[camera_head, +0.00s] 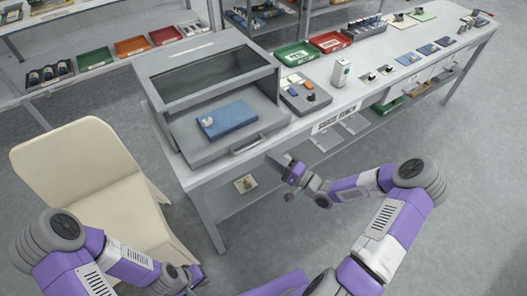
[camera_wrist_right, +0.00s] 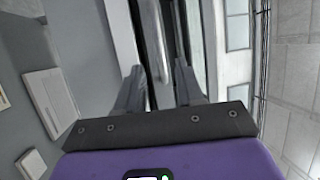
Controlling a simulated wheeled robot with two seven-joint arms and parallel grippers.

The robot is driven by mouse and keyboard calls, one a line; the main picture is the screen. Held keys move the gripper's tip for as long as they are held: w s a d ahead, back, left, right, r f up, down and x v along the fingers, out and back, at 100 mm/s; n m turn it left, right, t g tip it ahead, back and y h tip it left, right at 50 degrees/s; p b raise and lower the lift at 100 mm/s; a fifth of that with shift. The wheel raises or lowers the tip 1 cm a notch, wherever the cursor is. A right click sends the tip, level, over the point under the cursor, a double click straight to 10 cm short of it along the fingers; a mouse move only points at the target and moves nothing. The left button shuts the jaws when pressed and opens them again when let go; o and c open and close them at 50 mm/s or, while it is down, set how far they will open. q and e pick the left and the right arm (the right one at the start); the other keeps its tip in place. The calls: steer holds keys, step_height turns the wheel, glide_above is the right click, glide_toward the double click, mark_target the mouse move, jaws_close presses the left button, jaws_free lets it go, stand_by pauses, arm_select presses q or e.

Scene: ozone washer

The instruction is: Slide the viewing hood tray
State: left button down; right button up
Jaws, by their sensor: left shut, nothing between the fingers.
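The grey viewing hood (camera_head: 160,72) stands on the left end of the bench. Its tray (camera_head: 190,150) sticks out at the front, with a blue block (camera_head: 232,117) carrying a small pale piece on it. A bar handle (camera_head: 246,147) is on the tray's front face. My right gripper (camera_head: 285,165) is just in front of and below the handle's right end. In the right wrist view my right gripper (camera_wrist_right: 160,85) is open, with a grey bar (camera_wrist_right: 158,45) visible beyond and between its fingers; contact cannot be told. My left gripper (camera_head: 192,276) is shut and empty, low near the chair.
A cream chair (camera_head: 90,175) stands left of the bench. A grey box with coloured buttons (camera_head: 304,95), a white device (camera_head: 341,72) and green and red trays (camera_head: 330,42) sit right of the hood.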

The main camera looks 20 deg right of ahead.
steer(key=shift+s+d+f, duration=0.1)
steer(key=shift+s, duration=0.15)
